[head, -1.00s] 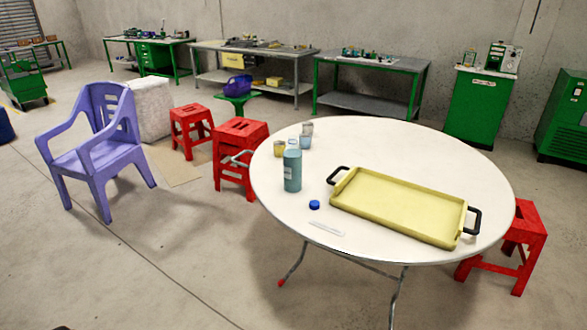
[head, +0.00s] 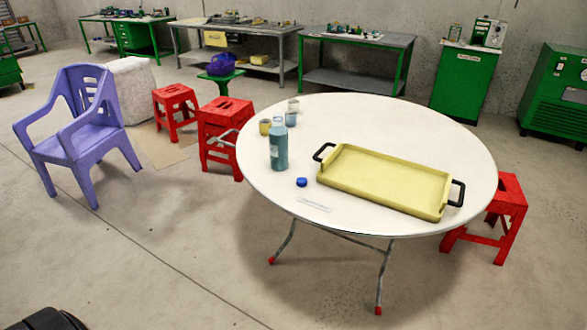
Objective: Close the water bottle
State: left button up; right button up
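The water bottle (head: 279,150) is teal and stands upright on the left part of the white round table (head: 400,118). A small blue cap (head: 302,182) lies on the table in front of the bottle and to its right, apart from it. The bottle's mouth is too small to make out. A black part, which looks like my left gripper or its wrist (head: 45,320), shows at the bottom left edge, far from the table; its fingers are not visible. My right gripper is not in view.
A yellow tray (head: 385,180) with black handles takes up the table's right front. Several cups (head: 291,119) stand behind the bottle. A flat pale strip (head: 313,204) lies near the front edge. Red stools (head: 222,140) and a purple chair (head: 85,140) stand around; the floor in front is open.

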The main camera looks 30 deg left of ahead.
aim_at(278, 131)
jog(key=i+j+z, duration=0.1)
jog(key=j, duration=0.25)
jog(key=i+j+z, duration=0.1)
jog(key=i+j, duration=0.15)
jog(key=j, duration=0.15)
jog(key=i+j, duration=0.15)
jog(key=j, duration=0.25)
jog(key=i+j+z, duration=0.15)
jog(key=j, duration=0.25)
jog(key=i+j+z, duration=0.1)
jog(key=j, duration=0.3)
jog(key=i+j+z, duration=0.1)
jog(key=j, duration=0.35)
